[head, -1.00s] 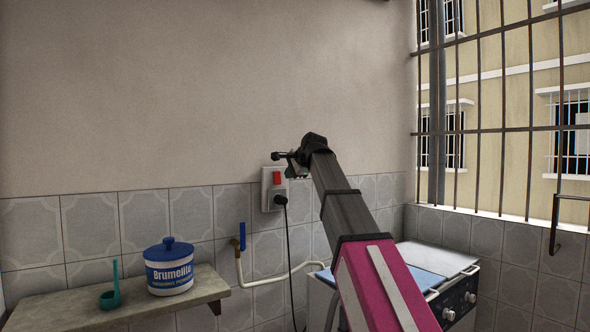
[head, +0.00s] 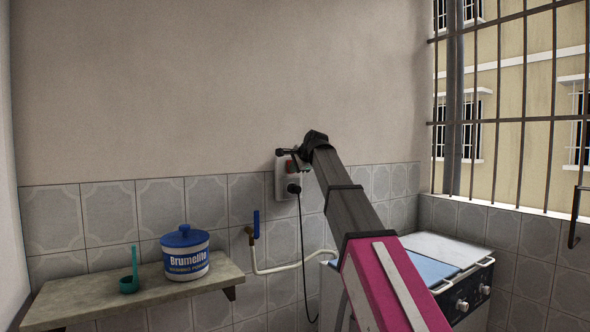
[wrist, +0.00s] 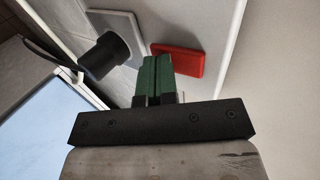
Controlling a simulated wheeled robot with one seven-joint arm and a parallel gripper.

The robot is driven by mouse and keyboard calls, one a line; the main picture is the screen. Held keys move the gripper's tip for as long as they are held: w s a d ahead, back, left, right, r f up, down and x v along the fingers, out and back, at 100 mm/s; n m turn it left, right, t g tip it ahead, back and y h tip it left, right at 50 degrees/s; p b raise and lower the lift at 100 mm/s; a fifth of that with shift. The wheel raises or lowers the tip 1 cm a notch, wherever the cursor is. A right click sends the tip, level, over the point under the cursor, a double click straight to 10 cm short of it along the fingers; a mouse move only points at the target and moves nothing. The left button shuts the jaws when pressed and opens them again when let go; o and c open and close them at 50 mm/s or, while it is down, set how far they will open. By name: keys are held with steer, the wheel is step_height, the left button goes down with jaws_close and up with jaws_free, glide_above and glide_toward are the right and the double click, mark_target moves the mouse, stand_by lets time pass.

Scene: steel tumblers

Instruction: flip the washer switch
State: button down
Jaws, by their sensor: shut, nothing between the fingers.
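The washer switch is a red rocker (head: 289,167) on a white wall plate (head: 280,184). It also shows plainly in the wrist view (wrist: 180,62), on the white plate. A black plug (head: 294,188) with a hanging cord sits in the socket below the switch. My gripper (head: 284,152) is at the top of the plate and partly covers the switch in the head view. In the wrist view its green fingertips (wrist: 158,64) are together and empty, close beside the switch's left end. I cannot tell whether they touch it.
The washer (head: 455,247) with a blue and white top stands at lower right under my arm. A pipe with a blue-handled tap (head: 256,224) is left of the plate. A shelf (head: 85,303) holds a blue-lidded tub (head: 186,262) and a green ladle (head: 130,285). Barred window at right.

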steer(key=shift+a+f, duration=0.1)
steer(key=shift+f, duration=0.05)
steer(key=shift+w, duration=0.1)
steer(key=shift+r, duration=0.95)
steer(key=shift+s+d, duration=0.25)
steer(key=f+v, duration=0.1)
steer(key=v, duration=1.2)
steer(key=shift+s+d, duration=0.15)
steer(key=shift+s, duration=0.15)
